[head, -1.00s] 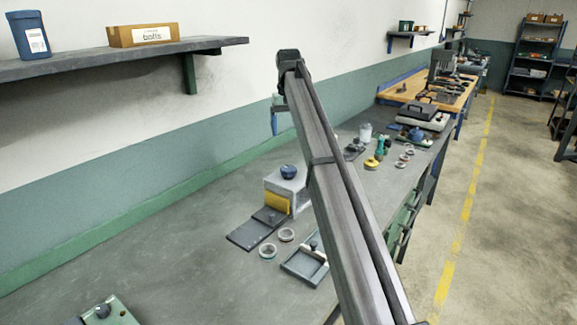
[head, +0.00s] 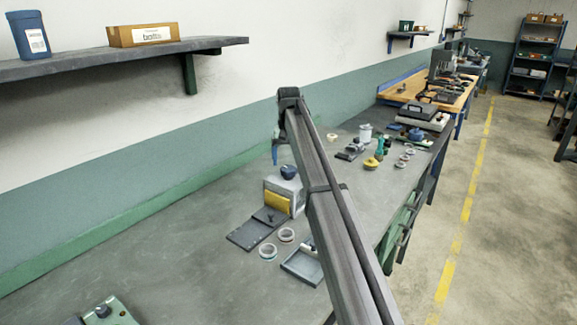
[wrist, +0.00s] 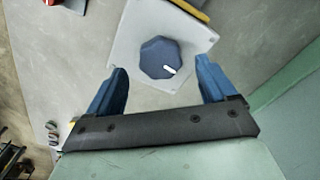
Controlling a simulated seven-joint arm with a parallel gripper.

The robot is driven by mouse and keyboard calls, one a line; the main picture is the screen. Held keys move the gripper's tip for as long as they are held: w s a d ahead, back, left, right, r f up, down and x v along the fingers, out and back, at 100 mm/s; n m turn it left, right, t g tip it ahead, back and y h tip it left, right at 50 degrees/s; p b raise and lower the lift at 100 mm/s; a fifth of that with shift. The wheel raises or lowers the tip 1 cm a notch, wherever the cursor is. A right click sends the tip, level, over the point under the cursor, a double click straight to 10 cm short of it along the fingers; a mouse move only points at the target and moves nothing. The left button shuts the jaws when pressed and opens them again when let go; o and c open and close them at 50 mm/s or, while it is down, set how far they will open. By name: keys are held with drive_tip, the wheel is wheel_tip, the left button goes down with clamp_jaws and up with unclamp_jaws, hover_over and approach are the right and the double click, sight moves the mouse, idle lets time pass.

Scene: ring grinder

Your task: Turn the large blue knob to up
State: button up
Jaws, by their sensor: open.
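The large blue knob (wrist: 159,58) is an octagonal dial with a white mark near its lower right edge in the wrist view. It sits on top of a light grey box (wrist: 125,48). In the head view the knob (head: 289,171) is partly covered by my arm, and the box (head: 299,192) has a yellow panel on its front. My gripper (wrist: 163,78) is open, its two blue fingers apart on either side of the knob's lower part in the wrist view. Nothing is between the fingertips that they touch, as far as I can see.
A dark plate (head: 252,232), two small rings (head: 268,251) and a grey tray (head: 301,266) lie in front of the box. A green device (head: 108,312) stands at the lower left. Several small parts lie farther along the bench. The bench's left part is clear.

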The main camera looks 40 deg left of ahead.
sight(288, 168)
drive_tip(key=shift+f, duration=1.5)
drive_tip(key=c, duration=1.1)
drive_tip(key=shift+o, duration=0.2)
drive_tip(key=shift+n, duration=0.8)
drive_tip(key=o, duration=1.1)
drive_tip(key=shift+c, duration=0.2)
